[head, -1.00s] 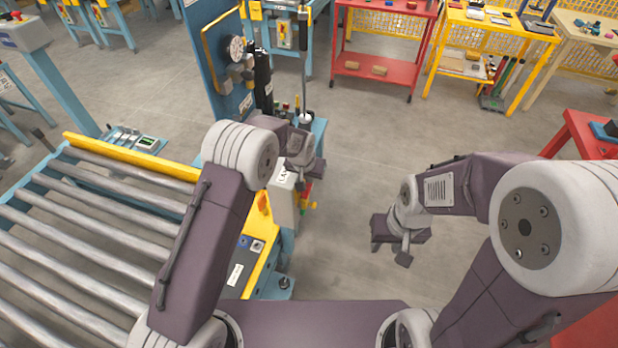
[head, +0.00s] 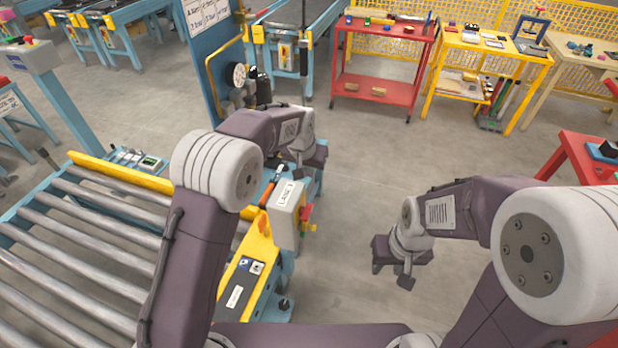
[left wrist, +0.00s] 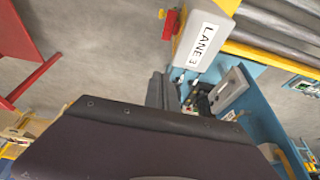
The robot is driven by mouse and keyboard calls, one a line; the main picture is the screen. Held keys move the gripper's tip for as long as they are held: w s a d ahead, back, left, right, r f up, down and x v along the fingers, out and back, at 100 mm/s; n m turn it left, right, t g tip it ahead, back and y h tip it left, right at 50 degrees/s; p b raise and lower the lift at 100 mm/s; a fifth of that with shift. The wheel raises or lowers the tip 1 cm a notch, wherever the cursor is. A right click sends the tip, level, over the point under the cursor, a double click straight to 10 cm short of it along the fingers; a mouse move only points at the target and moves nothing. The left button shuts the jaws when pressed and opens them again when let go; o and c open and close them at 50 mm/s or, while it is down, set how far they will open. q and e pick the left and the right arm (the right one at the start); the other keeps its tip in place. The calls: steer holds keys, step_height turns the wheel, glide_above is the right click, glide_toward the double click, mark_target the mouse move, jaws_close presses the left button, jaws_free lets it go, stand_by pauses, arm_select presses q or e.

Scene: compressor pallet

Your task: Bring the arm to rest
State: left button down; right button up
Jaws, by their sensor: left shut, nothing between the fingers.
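My left gripper (head: 312,165) is at the end of my left arm, beside the blue station and above its far right side. It is seen small and partly edge-on in the head view, shut and empty. In the left wrist view its dark body fills the lower middle, with the fingers (left wrist: 158,92) close to the blue station. My right gripper (head: 393,272) hangs over bare floor to the right of the station. Its two fingers look apart with nothing between them.
The grey LANE 3 box (head: 288,213) stands close below my left gripper and shows in the left wrist view (left wrist: 203,38). The roller conveyor (head: 85,240) lies at left. A red cart (head: 383,60) and yellow table (head: 490,50) stand at the back. Middle floor is clear.

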stand_by(0.4)
arm_select(q)
steer(key=a+r+n, duration=0.1)
steer(key=a+r, duration=0.4)
steer(key=s+a+n, duration=0.2)
steer(key=s+a, duration=0.4)
steer(key=a, duration=0.1)
steer(key=s+a+f+g, duration=0.1)
steer(key=s+f, duration=0.3)
steer(key=s, duration=0.6)
steer(key=s+a+f+g+y, duration=0.1)
steer(key=s+a+f, duration=0.3)
steer(key=s, duration=0.7)
steer(key=shift+f+n+g, duration=0.3)
steer(key=shift+f+n, duration=0.05)
steer(key=shift+n, duration=0.05)
steer(key=shift+a, duration=0.1)
